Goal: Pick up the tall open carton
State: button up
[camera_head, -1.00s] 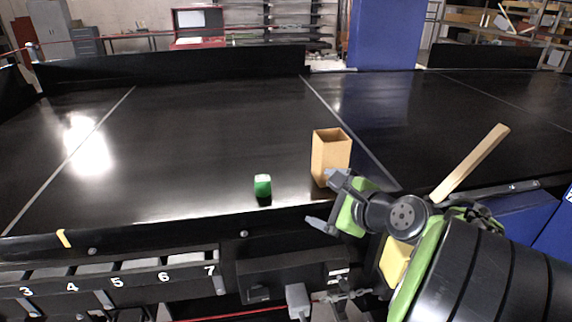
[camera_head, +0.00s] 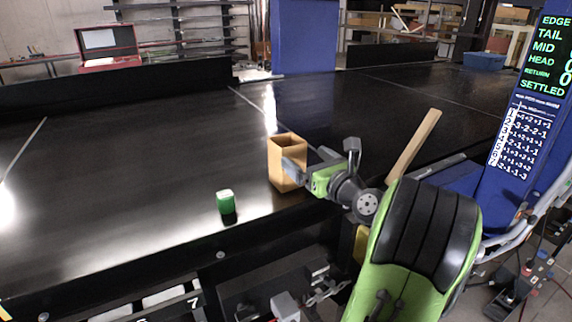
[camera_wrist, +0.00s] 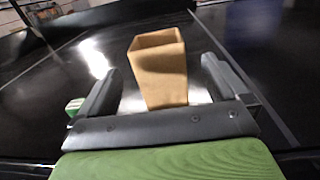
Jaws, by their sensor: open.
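The tall open carton (camera_head: 276,176) is tan, open at the top, and stands upright on the black conveyor near its front edge. My gripper (camera_head: 318,155) is open at the carton's right side, with one finger overlapping the carton's front in the head view. In the wrist view the carton (camera_wrist: 160,72) stands ahead, between the two spread fingers of my gripper (camera_wrist: 160,88). Gaps show on both sides of it there.
A small green block with a white top (camera_head: 226,202) stands on the conveyor left of the carton. A tan wooden bar (camera_head: 412,147) slants up at the right. A blue display panel (camera_head: 525,120) stands at far right. The conveyor surface (camera_head: 120,190) to the left is clear.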

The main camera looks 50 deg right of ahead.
aim_at(280, 140)
jog(key=x, duration=0.9)
jog(key=shift+w+a+p, duration=0.15)
jog(key=shift+w+p, duration=0.05)
jog(key=shift+p, duration=0.2)
jog(key=shift+s, duration=0.2)
jog(key=shift+c, duration=1.1)
jog(key=c, duration=0.9)
